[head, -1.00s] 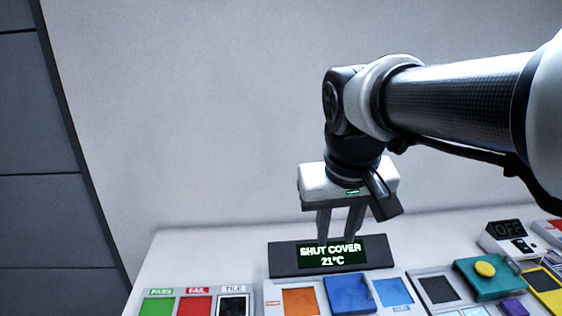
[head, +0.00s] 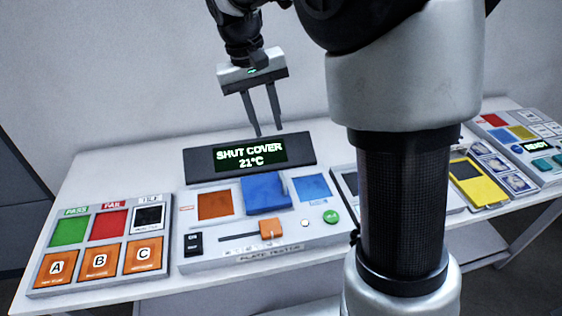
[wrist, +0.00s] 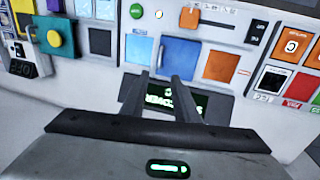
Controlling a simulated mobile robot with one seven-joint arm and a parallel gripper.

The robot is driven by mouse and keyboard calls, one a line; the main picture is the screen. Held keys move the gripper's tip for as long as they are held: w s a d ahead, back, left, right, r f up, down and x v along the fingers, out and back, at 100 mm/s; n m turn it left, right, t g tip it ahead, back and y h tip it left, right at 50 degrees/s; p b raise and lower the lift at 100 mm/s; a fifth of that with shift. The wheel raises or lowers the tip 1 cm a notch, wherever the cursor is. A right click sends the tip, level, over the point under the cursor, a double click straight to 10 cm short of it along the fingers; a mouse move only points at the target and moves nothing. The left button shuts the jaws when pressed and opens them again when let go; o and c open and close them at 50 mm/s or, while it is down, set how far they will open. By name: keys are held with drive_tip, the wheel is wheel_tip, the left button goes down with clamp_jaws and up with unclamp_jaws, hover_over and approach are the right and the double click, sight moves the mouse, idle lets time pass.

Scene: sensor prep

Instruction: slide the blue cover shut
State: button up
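The blue cover (head: 264,196) is a flat square plate with a raised handle at its right edge. It sits on the plate tester (head: 225,262), between an orange square (head: 215,205) on the left and a light blue square (head: 311,188) on the right. The cover also shows in the wrist view (wrist: 181,60), just beyond my fingertips. My gripper (head: 268,132) is open and empty, with a gap between its two fingers. It hangs above and behind the tester, near the display, apart from the cover.
A display (head: 250,156) reads "SHUT COVER 21°C" behind the cover. An orange slider knob (head: 271,229) and a green button (head: 331,217) lie in front. A panel with colored tiles (head: 100,245) stands left. My arm hides part of the table's right side.

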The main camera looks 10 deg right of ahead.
sight(283, 179)
drive_tip(key=d+f+b, duration=0.1)
drive_tip(key=f, duration=0.4)
drive_tip(key=d+f+b, duration=0.1)
drive_tip(key=f, duration=0.5)
drive_tip(key=d+f, duration=0.1)
drive_tip(key=f, duration=0.4)
drive_tip(key=shift+d+f+b, duration=0.15)
drive_tip(key=shift+f+b, duration=0.2)
drive_tip(key=shift+b, duration=0.05)
clamp_jaws()
